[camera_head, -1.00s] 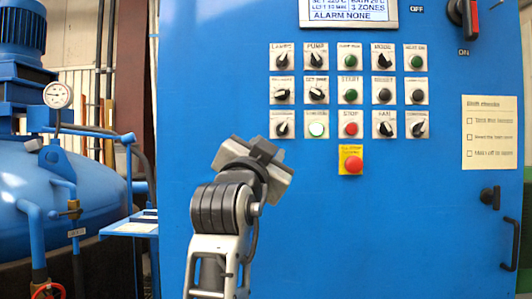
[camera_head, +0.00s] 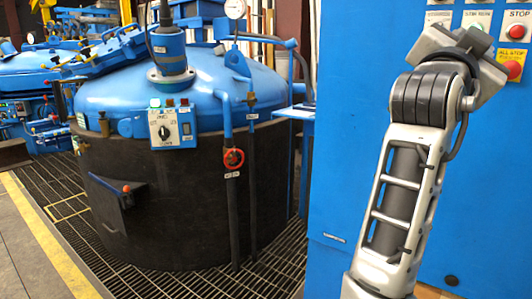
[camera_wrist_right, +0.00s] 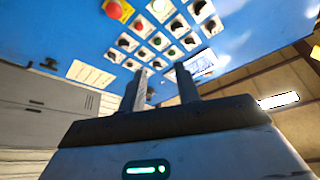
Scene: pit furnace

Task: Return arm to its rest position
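My right arm rises at the right of the head view, in front of the blue control cabinet (camera_head: 345,150). Its gripper (camera_head: 462,50) is at the top, near the panel's lower buttons, and its fingers are hard to make out there. In the right wrist view the two fingers of the right gripper (camera_wrist_right: 162,84) stand apart with nothing between them. They point toward the cabinet face with its rows of knobs and buttons, and a gap to the panel seems to remain. My left gripper is in neither view.
A yellow-backed red stop button (camera_head: 513,62) is right of the gripper. A large dark furnace vessel (camera_head: 180,205) with a blue lid (camera_head: 205,95) stands left of the cabinet. Its red valve handle (camera_head: 233,158) sticks out. Grating (camera_head: 75,225) covers the floor around it.

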